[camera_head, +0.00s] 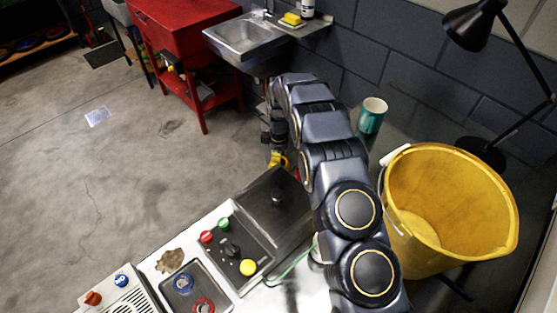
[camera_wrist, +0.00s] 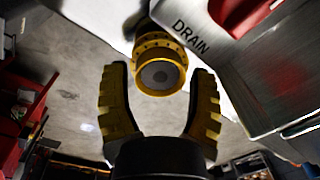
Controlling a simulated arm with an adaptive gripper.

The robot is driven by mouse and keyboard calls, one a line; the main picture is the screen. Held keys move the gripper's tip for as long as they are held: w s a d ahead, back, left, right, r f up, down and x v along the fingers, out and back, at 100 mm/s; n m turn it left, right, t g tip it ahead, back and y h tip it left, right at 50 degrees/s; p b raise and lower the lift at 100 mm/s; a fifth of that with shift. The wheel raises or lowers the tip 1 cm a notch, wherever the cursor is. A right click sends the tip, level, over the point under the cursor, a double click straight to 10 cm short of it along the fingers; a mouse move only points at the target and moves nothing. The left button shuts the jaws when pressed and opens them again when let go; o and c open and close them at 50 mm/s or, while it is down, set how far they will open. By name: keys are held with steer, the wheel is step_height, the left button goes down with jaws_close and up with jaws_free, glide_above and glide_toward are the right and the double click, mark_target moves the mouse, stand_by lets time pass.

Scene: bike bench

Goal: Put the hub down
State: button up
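The hub (camera_wrist: 160,66), a gold-yellow ringed cylinder with a grey round end, shows in the wrist view between the two fingertips of my gripper (camera_wrist: 161,70). The yellow-padded fingers are spread, with a narrow gap showing on each side of the hub. I cannot tell what the hub rests on; a white surface (camera_wrist: 222,72) shows behind it. In the head view my arm hides most of the gripper; a small yellow part (camera_head: 279,160) shows beside the arm, and I cannot tell whether it is finger or hub.
A metal tray (camera_wrist: 258,70) marked DRAIN lies right of the hub. In the head view, a control panel (camera_head: 238,249), a tray with coloured rings (camera_head: 195,293) and a white box (camera_head: 124,300) fill the front. A yellow bucket (camera_head: 450,200), teal cup (camera_head: 371,117) and lamp (camera_head: 474,25) stand right.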

step_height(320, 180, up, 11)
steer(key=s+d+r+m, duration=0.4)
steer(key=s+r, duration=0.2)
steer(key=r, duration=0.4)
steer(key=s+d+r+m, duration=0.2)
steer(key=s+m, duration=0.2)
steer(key=s, duration=0.6)
steer(key=s+d+r+m, duration=0.2)
steer(key=s+d+m, duration=0.1)
steer(key=s, duration=0.8)
steer(key=s+d+r+m+g, duration=0.1)
steer(key=s+m, duration=0.4)
steer(key=s, duration=0.6)
steer(key=shift+s+d+r, duration=0.25)
steer(key=shift+d+r, duration=0.4)
steer(key=shift+d, duration=0.6)
